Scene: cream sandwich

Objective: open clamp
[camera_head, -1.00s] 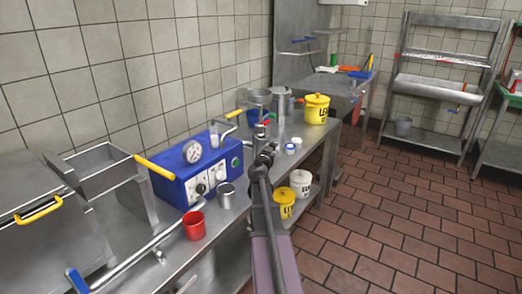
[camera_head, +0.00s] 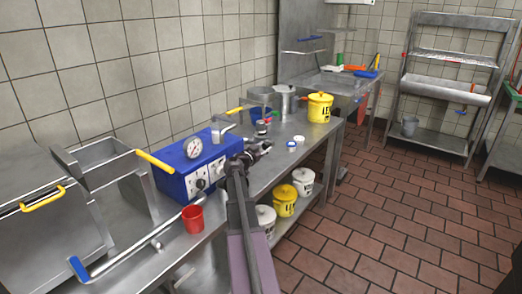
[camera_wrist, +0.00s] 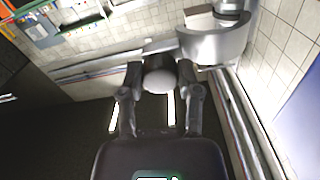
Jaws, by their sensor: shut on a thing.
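My gripper (camera_head: 262,147) is over the bench, just right of the blue machine (camera_head: 190,166) with its dial and metal spout. In the wrist view my gripper (camera_wrist: 160,82) is shut on a grey cylindrical piece (camera_wrist: 160,73) with a rounded end. A curved metal piece (camera_wrist: 214,44) is close beyond it to the right. I cannot tell for sure which of these parts is the clamp. The head view does not show the held piece clearly, as my arm and gripper cover that spot.
A red cup (camera_head: 192,219) stands at the bench's front edge, near a long blue-ended metal bar (camera_head: 125,255). A yellow bucket (camera_head: 319,108) and a pot (camera_head: 284,100) stand farther back. Lidded buckets are on the shelf below. The tiled floor at right is clear.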

